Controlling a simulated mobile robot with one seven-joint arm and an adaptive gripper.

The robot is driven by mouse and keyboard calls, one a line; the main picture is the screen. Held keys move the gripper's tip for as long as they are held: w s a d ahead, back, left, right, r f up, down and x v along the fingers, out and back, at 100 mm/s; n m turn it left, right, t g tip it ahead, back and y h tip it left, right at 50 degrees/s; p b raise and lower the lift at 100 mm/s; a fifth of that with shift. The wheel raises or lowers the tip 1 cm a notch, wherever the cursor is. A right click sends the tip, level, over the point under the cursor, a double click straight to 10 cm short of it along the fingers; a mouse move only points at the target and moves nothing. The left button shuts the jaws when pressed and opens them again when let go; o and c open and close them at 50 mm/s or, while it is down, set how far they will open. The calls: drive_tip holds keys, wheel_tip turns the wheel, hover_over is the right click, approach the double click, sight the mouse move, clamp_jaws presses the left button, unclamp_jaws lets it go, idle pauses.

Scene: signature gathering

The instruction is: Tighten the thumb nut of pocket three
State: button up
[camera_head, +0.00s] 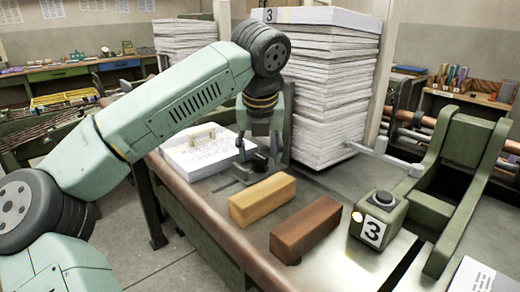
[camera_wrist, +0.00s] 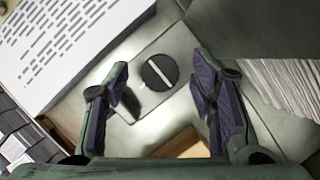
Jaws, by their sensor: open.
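In the wrist view a round dark knob with a pale bar across it, apparently the thumb nut (camera_wrist: 159,72), sits on a grey square plate (camera_wrist: 140,52). My gripper (camera_wrist: 159,66) is open, its two purple-padded fingers on either side of the knob and apart from it. In the head view my gripper (camera_head: 262,150) hangs over the plate (camera_head: 240,176) beside a low printed stack (camera_head: 196,157), and largely hides the knob. A tall stack of sheets (camera_head: 325,95) behind carries a "3" card.
A tan block (camera_head: 262,199) and a brown block (camera_head: 305,229) lie on the bench in front. The tall stack is close behind my gripper.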

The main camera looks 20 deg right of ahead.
drive_tip(key=shift+w+f, duration=0.1)
drive_tip(key=shift+f, duration=0.15)
drive_tip(key=shift+c, duration=0.6)
drive_tip(key=c, duration=1)
